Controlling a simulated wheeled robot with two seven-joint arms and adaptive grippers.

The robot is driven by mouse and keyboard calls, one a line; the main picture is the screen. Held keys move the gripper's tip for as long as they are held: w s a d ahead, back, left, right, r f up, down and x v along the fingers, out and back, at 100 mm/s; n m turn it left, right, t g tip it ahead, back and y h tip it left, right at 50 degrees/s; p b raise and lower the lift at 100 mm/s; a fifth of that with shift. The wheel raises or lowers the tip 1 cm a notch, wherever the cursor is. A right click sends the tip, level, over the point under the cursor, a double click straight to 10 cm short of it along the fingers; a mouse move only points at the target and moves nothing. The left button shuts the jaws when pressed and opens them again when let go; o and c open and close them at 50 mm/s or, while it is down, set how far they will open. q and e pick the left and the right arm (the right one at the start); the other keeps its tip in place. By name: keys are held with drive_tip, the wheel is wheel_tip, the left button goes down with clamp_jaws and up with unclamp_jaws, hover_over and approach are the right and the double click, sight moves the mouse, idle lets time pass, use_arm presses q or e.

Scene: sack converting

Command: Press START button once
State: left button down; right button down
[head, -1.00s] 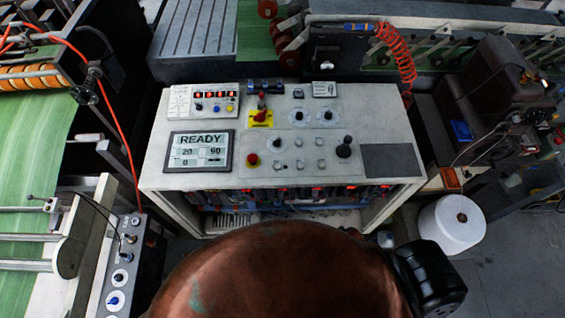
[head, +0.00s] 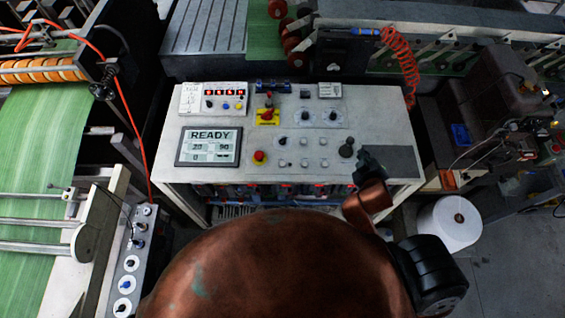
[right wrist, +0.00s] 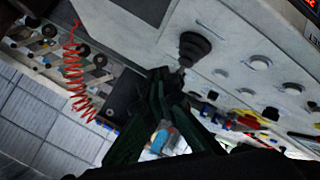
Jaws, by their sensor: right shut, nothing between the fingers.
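The control console (head: 180,160) stands in the middle of the head view, with a display (head: 210,147) that reads READY. Its sloped top carries small pale push buttons (head: 304,141), a red knob (head: 259,156) and a red emergency stop on a yellow plate (head: 267,118). I cannot read which button is START. My right gripper (head: 364,160) is shut and empty over the right part of the panel, beside the black joystick (head: 346,151). In the right wrist view, its dark fingers (right wrist: 165,78) point towards the panel near the joystick (right wrist: 195,48). My left gripper is not in view.
A coiled red hose (head: 402,65) hangs behind the console's right side. A white roll (head: 450,222) stands on the floor at the right. A smaller control box (head: 130,262) and green sheet (head: 38,140) lie at the left. The panel's dark right patch (head: 400,160) is clear.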

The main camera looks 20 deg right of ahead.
drive_tip(key=w+a+r+n+t+y, duration=0.1)
drive_tip(key=w+a+r+n+t, duration=0.1)
drive_tip(key=w+r+n+t, duration=0.3)
drive_tip(key=w+a+r+n+t, duration=0.1)
drive_tip(key=w+a+r+n, duration=0.1)
drive_tip(key=r, duration=0.5)
drive_tip(key=w+a+r+n+t+y, duration=0.1)
drive_tip(key=w+a+r+n+t, duration=0.2)
drive_tip(key=r, duration=0.4)
drive_tip(key=w+a+r+n+t+y, duration=0.2)
drive_tip(key=a+r+n+y, duration=0.45)
drive_tip(key=a+n, duration=0.35)
drive_tip(key=s+a+f+n+g+y, duration=0.1)
drive_tip(key=a+f+n+g+y, duration=0.1)
drive_tip(key=a+n+g+y, duration=0.45)
drive_tip(key=s+a+f+n+g+y, duration=0.15)
drive_tip(key=a+n+y, duration=0.4)
drive_tip(key=n, duration=0.75)
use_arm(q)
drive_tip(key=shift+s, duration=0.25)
use_arm(e)
wheel_tip(320, 180, down, 20)
drive_tip(key=d+n+g+h, duration=0.2)
drive_tip(key=n+g+h, duration=0.6)
drive_tip(key=n, duration=0.3)
drive_tip(key=shift+s+d+r, duration=0.15)
drive_tip(key=shift+s+d, duration=0.15)
